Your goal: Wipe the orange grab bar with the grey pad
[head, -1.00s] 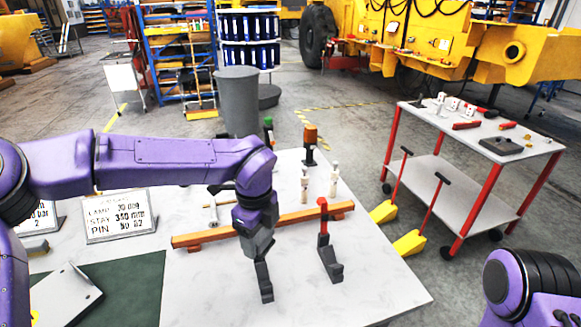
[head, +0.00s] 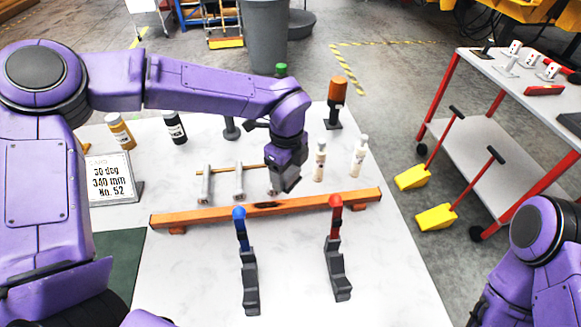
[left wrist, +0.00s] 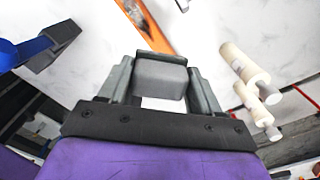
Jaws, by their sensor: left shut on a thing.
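The orange grab bar (head: 310,202) lies across the white table on low feet, with a dark smudge near its middle. Its smudged part also shows at the top of the left wrist view (left wrist: 150,32). My left gripper (head: 284,184) is above the table, beyond the bar in the head view, with a visible gap to it. In the left wrist view the left gripper (left wrist: 160,88) is shut on the grey pad (left wrist: 160,78), a rounded block between the two fingers. The pad is hard to make out in the head view. My right gripper is out of view.
A sign (head: 112,178) is farther left.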

